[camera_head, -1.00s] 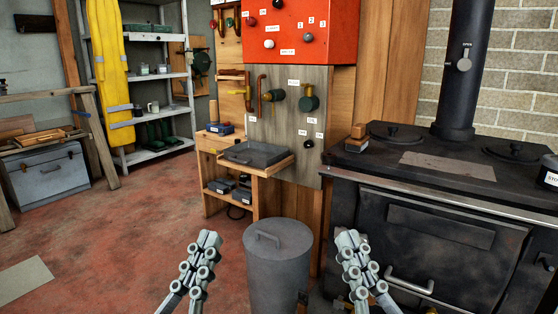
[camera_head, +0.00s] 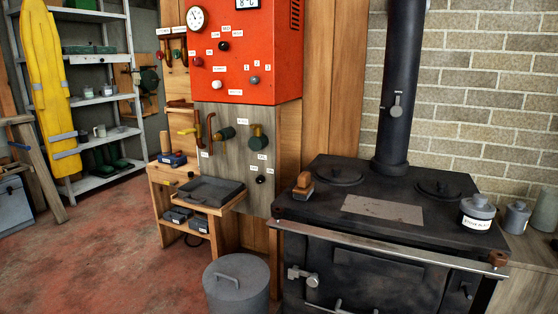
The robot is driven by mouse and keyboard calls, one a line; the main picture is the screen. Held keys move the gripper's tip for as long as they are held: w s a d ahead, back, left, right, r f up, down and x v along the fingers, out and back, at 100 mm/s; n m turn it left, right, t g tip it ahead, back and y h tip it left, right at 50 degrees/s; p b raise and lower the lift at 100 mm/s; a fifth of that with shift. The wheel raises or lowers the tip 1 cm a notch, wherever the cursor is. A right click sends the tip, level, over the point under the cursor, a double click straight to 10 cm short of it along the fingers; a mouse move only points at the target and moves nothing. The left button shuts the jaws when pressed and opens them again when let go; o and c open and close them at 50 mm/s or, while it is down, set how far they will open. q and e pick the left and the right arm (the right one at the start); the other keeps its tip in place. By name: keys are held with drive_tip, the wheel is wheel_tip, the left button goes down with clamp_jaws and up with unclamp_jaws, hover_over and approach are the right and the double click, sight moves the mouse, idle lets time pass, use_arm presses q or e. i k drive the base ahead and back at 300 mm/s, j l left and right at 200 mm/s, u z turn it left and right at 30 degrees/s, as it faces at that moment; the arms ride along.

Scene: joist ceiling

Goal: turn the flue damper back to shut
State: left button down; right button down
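The flue damper handle (camera_head: 396,106) is a small light-grey lever with a round hub on the front of the black flue pipe (camera_head: 402,60). The lever stands roughly upright, in line with the pipe. The pipe rises from the back of the black stove (camera_head: 390,205). Any label near the handle is too small to read. Neither of my grippers shows in the head view now, so nothing is touching the damper handle in view.
A brush-like wooden block (camera_head: 303,187) lies on the stove's left edge. A labelled grey canister (camera_head: 477,213) stands at its right. A lidded grey bin (camera_head: 237,284) stands on the floor left of the stove. A red control box (camera_head: 245,55) hangs left of the pipe.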

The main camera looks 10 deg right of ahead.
sight(396, 110)
drive_tip(key=k+z, duration=0.1)
drive_tip(key=z, duration=0.65)
drive_tip(key=k+l+z, duration=0.1)
drive_tip(key=z, duration=0.25)
